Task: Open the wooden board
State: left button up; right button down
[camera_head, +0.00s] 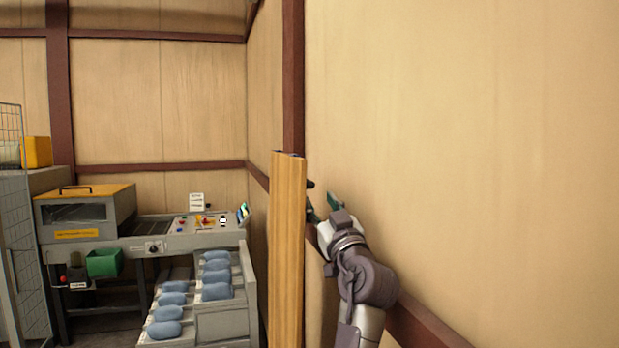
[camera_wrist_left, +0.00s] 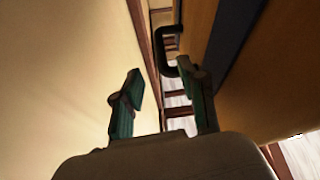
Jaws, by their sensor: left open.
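The wooden board (camera_head: 287,250) stands upright, close to the right-hand wall, its narrow light-brown side facing the head camera. My left gripper (camera_head: 318,204) is on the board's right side, between it and the wall, partly hidden behind the board. In the left wrist view the gripper (camera_wrist_left: 160,92) is open, with nothing between its two green fingers. A dark handle (camera_wrist_left: 168,52) projects from the panel beyond the right finger. The handle is not between the fingertips; whether the right finger touches it I cannot tell. My right gripper is in neither view.
Left of the board stands a grey machine (camera_head: 190,240) with a control panel, a green bin (camera_head: 104,263) and sloped trays of blue pillows (camera_head: 216,275). A wire rack (camera_head: 22,230) is at the far left. The tan wall (camera_head: 470,140) closes off the right side.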

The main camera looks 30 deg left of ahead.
aim_at(309, 187)
pick_arm(q)
jog(key=p+x, duration=0.2)
jog(key=x, duration=0.5)
jog(key=shift+a+p, duration=0.2)
jog(key=shift+p, duration=0.15)
jog(key=shift+w+a, duration=0.2)
jog(key=c, duration=0.4)
grip_shut()
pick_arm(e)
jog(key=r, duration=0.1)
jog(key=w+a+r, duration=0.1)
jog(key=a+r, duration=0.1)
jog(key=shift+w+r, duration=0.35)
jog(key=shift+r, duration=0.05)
